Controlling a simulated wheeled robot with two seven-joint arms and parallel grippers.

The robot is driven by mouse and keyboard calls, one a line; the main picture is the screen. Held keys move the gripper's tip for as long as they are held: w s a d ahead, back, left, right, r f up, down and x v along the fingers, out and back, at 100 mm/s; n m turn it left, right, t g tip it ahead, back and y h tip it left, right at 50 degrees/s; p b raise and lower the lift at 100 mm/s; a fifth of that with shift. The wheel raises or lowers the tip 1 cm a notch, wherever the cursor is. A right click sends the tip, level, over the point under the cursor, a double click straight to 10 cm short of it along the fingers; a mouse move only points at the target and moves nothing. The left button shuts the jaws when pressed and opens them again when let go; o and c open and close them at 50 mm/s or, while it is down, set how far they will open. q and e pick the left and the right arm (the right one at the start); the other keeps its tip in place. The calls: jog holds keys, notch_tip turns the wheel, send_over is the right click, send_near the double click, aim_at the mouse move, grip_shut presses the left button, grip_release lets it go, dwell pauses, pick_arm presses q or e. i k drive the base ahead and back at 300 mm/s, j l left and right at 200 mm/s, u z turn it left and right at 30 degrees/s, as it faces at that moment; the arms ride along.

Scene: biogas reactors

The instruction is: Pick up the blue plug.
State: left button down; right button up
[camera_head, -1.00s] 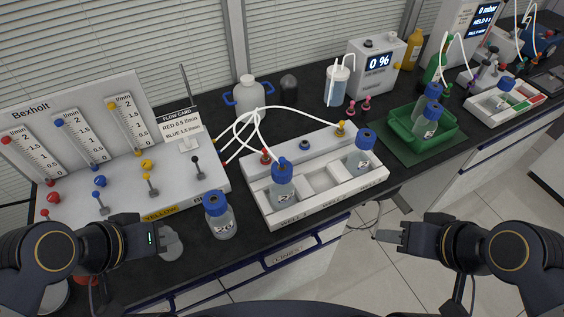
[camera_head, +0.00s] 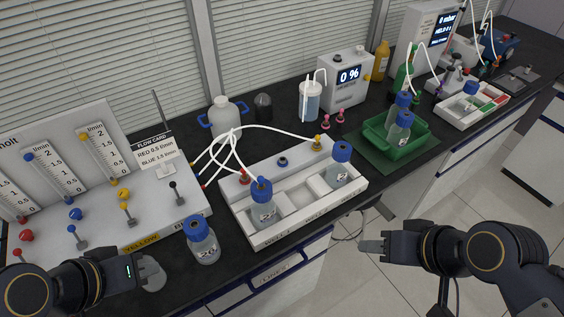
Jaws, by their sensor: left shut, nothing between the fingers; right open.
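The blue plug (camera_head: 282,162) is a small dark blue piece on the back ledge of the white bottle rack (camera_head: 262,240). It sits between a red plug (camera_head: 244,177) and a yellow plug (camera_head: 317,143) that have white tubes on them. My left gripper (camera_head: 146,268) is shut and empty at the lower left, over the front of the bench, well left of and nearer than the blue plug. My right gripper (camera_head: 364,246) is open and empty, over the floor in front of the bench, to the right of and nearer than the plug.
Blue-capped bottles stand in the rack, one (camera_head: 263,205) at its left and one (camera_head: 340,165) at its right. Another bottle (camera_head: 201,240) stands between my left gripper and the rack. White tubes (camera_head: 236,147) arch over the rack's left end. A flowmeter panel (camera_head: 104,150) stands left.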

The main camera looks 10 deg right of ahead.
aim_at(260, 179)
jog(key=u, duration=1.8)
jog(key=k+l+u, duration=0.35)
jog(key=l, duration=0.3)
jog(key=k+l+u, duration=0.35)
jog(key=k+l, duration=0.1)
jog(key=l, duration=0.1)
